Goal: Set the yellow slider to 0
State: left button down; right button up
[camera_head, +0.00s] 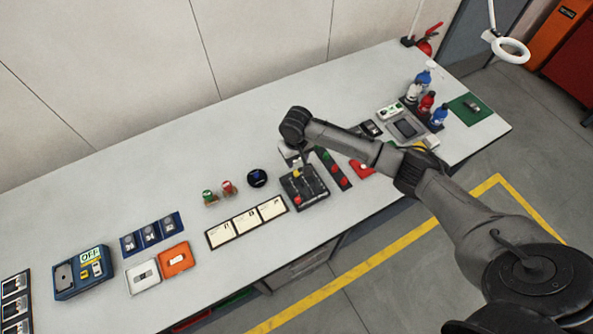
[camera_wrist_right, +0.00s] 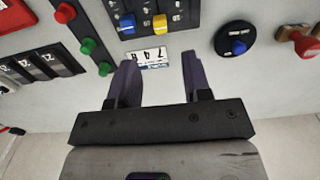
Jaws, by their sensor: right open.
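The slider panel (camera_head: 317,192) is a dark box on the bench, below and slightly in front of my right wrist. The rest of the panel is cut off there, and I cannot read the scale value. My right gripper (camera_wrist_right: 158,62) is open and empty, its fingers apart, just short of the panel and apart from the yellow slider. My left gripper is not in view.
A small numbered card (camera_wrist_right: 149,58) lies beside the panel. A round dial (camera_head: 257,178) and red and green mushroom knobs (camera_head: 228,188) stand to the left. A button strip (camera_head: 333,168) lies to the right. The bench's back left is clear.

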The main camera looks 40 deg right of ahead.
aim_at(296, 172)
notch_tip(296, 172, down, 9)
jog(key=shift+r+b, duration=0.15)
jog(key=shift+b, duration=0.25)
grip_shut()
dwell(0.5)
